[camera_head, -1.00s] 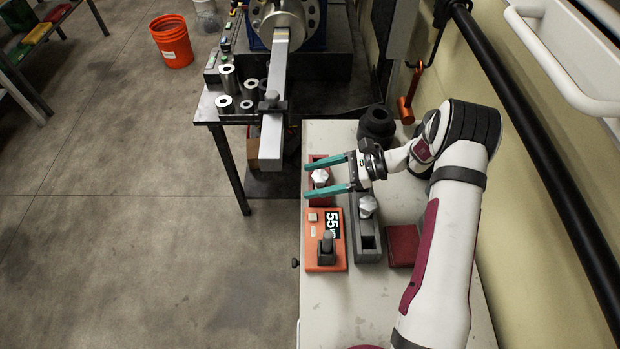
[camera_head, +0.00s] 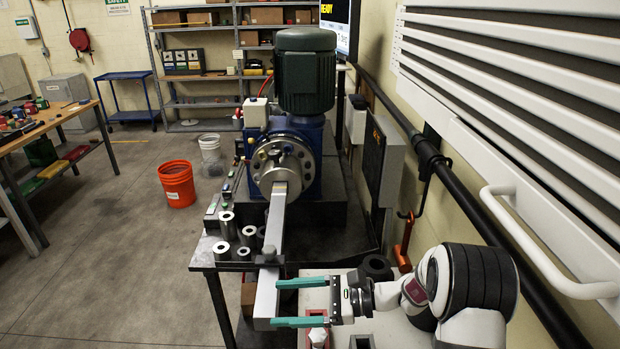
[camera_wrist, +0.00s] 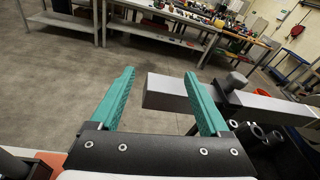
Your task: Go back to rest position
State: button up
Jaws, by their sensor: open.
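My gripper (camera_head: 302,303) is at the lower right of the head view, its two teal fingers spread wide and pointing left. Nothing is between the fingers. In the wrist view my gripper (camera_wrist: 163,103) also shows open and empty. In the head view the fingertips overlap the lower end of the grey torque bar (camera_head: 266,295); I cannot tell how far apart they are in depth. The bar shows in the wrist view (camera_wrist: 165,92) beyond the right finger. A red block with a silver knob (camera_head: 318,337) is partly visible below the fingers.
A black pipe (camera_head: 470,215) and white handle (camera_head: 540,260) run along the right wall. An orange bucket (camera_head: 177,184) stands on open floor.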

jog(key=s+a+r+n+g+h, duration=0.3)
jog(key=a+n, duration=0.2)
jog(key=n, duration=0.1)
jog(key=s+d+r+n+g+h, duration=0.1)
jog(key=s+d+r+n+h, duration=0.15)
jog(key=s, duration=0.75)
jog(key=s+d+f+n+t+h, duration=0.2)
jog(key=s+d+h, duration=0.6)
jog(key=s+d, duration=0.4)
jog(key=s+n, duration=0.1)
jog(key=s, duration=0.3)
jog(key=shift+h, duration=0.35)
jog(key=shift+d, duration=0.1)
